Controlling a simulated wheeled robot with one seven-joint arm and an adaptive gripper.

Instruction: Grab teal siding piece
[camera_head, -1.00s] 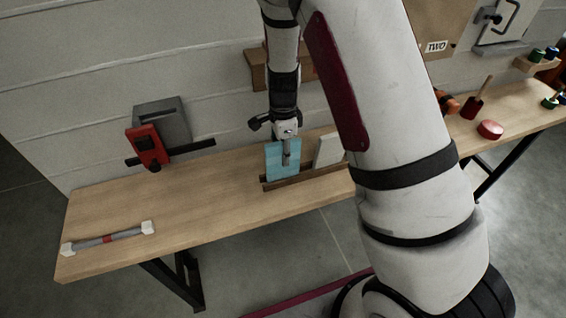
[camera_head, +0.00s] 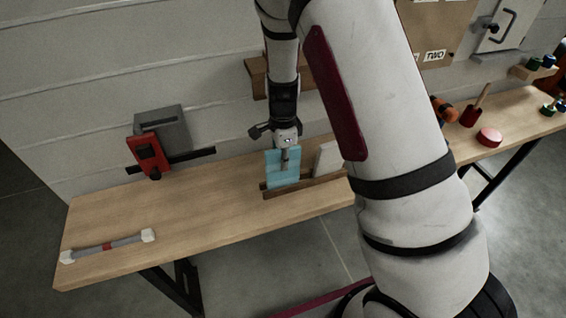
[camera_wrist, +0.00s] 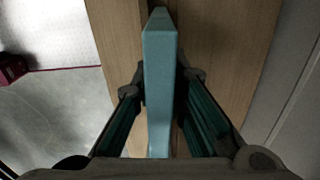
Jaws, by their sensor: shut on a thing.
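The teal siding piece (camera_head: 275,171) is a flat light-blue panel standing upright at the wooden rack (camera_head: 310,186) on the workbench. My gripper (camera_head: 286,158) points down over its top edge and is shut on it. In the wrist view the teal siding piece (camera_wrist: 160,85) runs edge-on between the two fingers of my gripper (camera_wrist: 162,88), one on each side. Whether its bottom edge is still seated in the rack cannot be told.
A white panel (camera_head: 327,157) stands in the same rack, right of the teal piece. A red device (camera_head: 148,156) is at the wall on the left. A grey bar with white ends (camera_head: 108,245) lies front left. A red round object (camera_head: 489,137) sits right. The left bench middle is clear.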

